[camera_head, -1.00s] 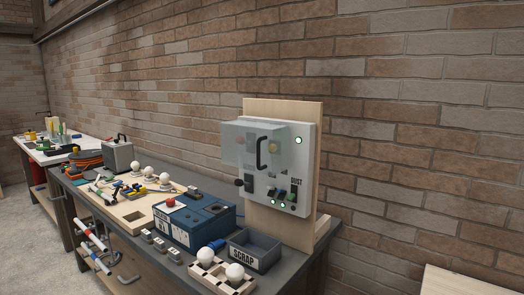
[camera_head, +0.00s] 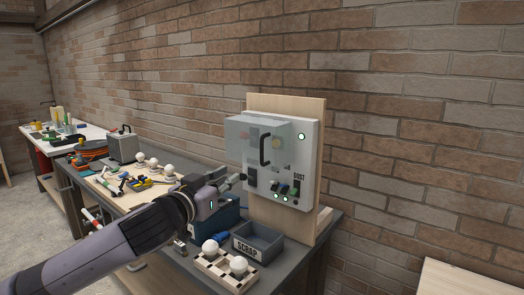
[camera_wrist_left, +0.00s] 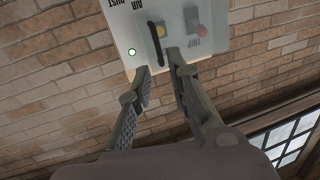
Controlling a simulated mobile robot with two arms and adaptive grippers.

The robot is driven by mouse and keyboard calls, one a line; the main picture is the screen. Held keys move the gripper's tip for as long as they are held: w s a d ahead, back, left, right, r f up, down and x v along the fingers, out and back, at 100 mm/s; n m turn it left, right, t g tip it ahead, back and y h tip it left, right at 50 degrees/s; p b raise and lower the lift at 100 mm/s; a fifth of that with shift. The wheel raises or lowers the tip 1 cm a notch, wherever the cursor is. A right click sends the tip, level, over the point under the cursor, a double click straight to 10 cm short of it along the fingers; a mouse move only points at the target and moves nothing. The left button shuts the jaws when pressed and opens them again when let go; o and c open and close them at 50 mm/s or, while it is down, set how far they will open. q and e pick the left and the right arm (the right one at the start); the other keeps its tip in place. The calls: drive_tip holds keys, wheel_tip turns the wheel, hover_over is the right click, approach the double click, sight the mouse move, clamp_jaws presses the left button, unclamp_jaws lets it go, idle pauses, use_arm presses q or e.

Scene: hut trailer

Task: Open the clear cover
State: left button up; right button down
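The clear cover (camera_head: 238,138) is a see-through box over the upper left front of a light grey control box (camera_head: 307,160). It sits over a red and a yellow button and looks closed. A black bar handle (camera_head: 264,151) stands upright on it. My left gripper (camera_head: 238,179) is below and left of the handle, in front of the panel's lower left. In the left wrist view, its two fingers (camera_wrist_left: 158,63) are apart with nothing between them, and the handle (camera_wrist_left: 156,44) lies just beyond the tips. My right gripper is not in view.
The control box is on a wooden board (camera_head: 285,103) on the workbench. Below it are a grey SCRAP bin (camera_head: 262,246), a bulb rack (camera_head: 222,272) and a blue box (camera_head: 226,222), partly hidden by my arm. Small lit green lamps and switches are on the panel's lower part.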

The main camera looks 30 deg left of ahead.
use_arm(q)
drive_tip(key=r, duration=0.2)
drive_tip(key=p, duration=0.4)
approach(261, 152)
drive_tip(key=w+p, duration=0.1)
drive_tip(key=w, duration=0.2)
drive_tip(key=w+p, duration=0.2)
drive_tip(key=w, duration=0.1)
drive_tip(key=w+a+p, duration=0.1)
drive_tip(key=w+p, duration=0.1)
drive_tip(key=w, duration=0.1)
drive_tip(key=shift+w+a, duration=0.1)
drive_tip(key=shift+a, duration=0.05)
drive_tip(key=shift+w+f, duration=0.15)
drive_tip(key=shift+w, duration=0.45)
clamp_jaws()
